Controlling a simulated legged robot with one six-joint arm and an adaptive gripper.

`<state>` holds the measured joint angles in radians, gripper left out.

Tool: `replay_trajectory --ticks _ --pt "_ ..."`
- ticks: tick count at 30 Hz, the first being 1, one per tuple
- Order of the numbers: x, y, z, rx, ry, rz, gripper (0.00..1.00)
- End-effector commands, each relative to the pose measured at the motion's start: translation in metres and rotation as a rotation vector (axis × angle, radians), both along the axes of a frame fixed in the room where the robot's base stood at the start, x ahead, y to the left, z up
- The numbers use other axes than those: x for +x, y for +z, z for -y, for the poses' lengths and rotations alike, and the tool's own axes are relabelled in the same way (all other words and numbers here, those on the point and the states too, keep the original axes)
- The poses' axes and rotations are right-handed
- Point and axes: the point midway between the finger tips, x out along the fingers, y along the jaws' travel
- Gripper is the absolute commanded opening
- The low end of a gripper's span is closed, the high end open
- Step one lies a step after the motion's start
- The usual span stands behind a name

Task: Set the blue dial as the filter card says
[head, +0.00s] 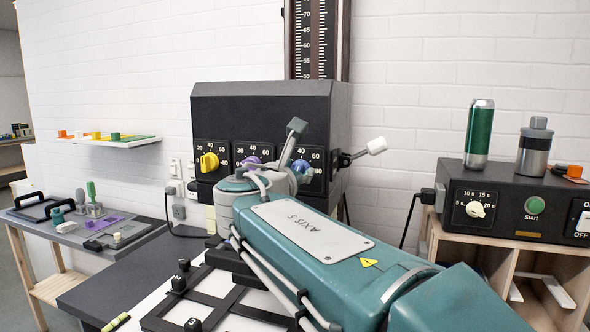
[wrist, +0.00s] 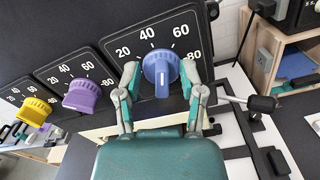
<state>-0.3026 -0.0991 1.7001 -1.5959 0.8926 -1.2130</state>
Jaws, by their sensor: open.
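The blue dial (wrist: 161,68) sits on a black scale plate marked 20, 40, 60 and 80 in the wrist view. In the head view the blue dial (head: 301,169) is partly hidden behind my gripper. A pale yellow card (head: 210,219) hangs below the black housing; no writing on it is readable, so I cannot tell whether it is the filter card.
A purple dial (wrist: 82,95) and a yellow dial (wrist: 35,111) sit to the left on the same housing (head: 262,103). A lever with a white knob (head: 376,146) sticks out at its right. A timer box (head: 515,205) stands farther right.

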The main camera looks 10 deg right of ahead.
Motion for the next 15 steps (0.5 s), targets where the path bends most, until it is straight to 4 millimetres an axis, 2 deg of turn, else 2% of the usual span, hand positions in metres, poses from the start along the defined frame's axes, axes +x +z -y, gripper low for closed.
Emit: replay_trajectory --ticks 8,9,11,12,15 --pt "0.0016 -0.0002 0.0009 0.0 0.001 -0.001 0.51" --pt "0.0015 -0.0002 0.0008 0.0 0.001 -0.001 0.34" --pt "0.0015 -0.0002 0.0008 0.0 0.001 -0.001 0.07" --pt "0.0015 -0.0001 0.0007 0.0 0.001 -0.001 0.0" --pt "0.0015 -0.0001 0.0007 0.001 0.001 0.0 0.0"
